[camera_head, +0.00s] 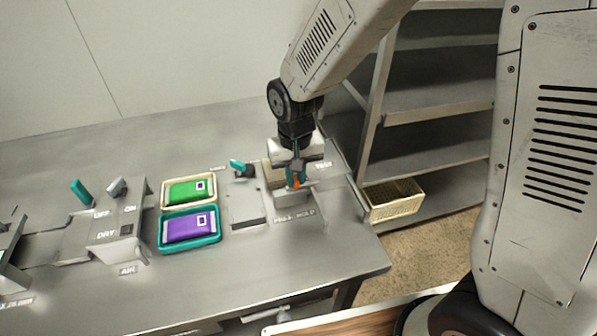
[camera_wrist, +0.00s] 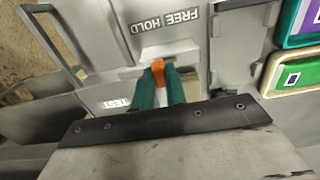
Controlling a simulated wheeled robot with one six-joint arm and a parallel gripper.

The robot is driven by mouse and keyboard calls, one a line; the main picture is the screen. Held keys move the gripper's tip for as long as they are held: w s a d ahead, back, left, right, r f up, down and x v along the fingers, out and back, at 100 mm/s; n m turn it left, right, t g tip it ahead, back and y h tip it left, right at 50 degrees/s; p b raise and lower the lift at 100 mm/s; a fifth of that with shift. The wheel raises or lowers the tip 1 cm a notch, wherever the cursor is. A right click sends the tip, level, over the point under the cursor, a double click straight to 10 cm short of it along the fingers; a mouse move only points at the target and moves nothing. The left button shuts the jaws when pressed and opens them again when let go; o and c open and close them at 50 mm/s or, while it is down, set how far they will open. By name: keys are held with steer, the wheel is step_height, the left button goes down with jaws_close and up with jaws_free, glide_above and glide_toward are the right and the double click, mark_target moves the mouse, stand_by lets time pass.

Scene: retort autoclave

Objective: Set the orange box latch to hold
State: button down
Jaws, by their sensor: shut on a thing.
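The orange latch (camera_wrist: 158,70) sits on a grey box with the labels FREE and HOLD (camera_wrist: 160,22) printed beyond it in the wrist view. My gripper (camera_wrist: 158,88) has its teal fingers closed around the orange latch. In the head view my gripper (camera_head: 296,178) reaches down onto the box at the right end of the bench, and the orange part (camera_head: 296,183) shows between the fingertips. Most of the latch's lower part is hidden by the fingers, and I cannot tell which label it points at.
A teal tray (camera_head: 163,245) with a purple pouch and a cream tray (camera_head: 166,203) with a green pouch lie left of the box. A unit with a teal lever (camera_head: 238,166) stands between. A DRY switch panel (camera_head: 120,215) is further left. Shelving and a cream basket (camera_head: 393,208) are at right.

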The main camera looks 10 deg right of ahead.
mark_target(297, 178)
steer(key=shift+d, duration=0.15)
steer(key=c, duration=1.4)
jaws_free()
steer(key=shift+d, duration=0.15)
steer(key=shift+c, duration=0.2)
steer(key=shift+r, duration=0.15)
step_height(297, 178, up, 8)
steer(key=shift+f, duration=0.2)
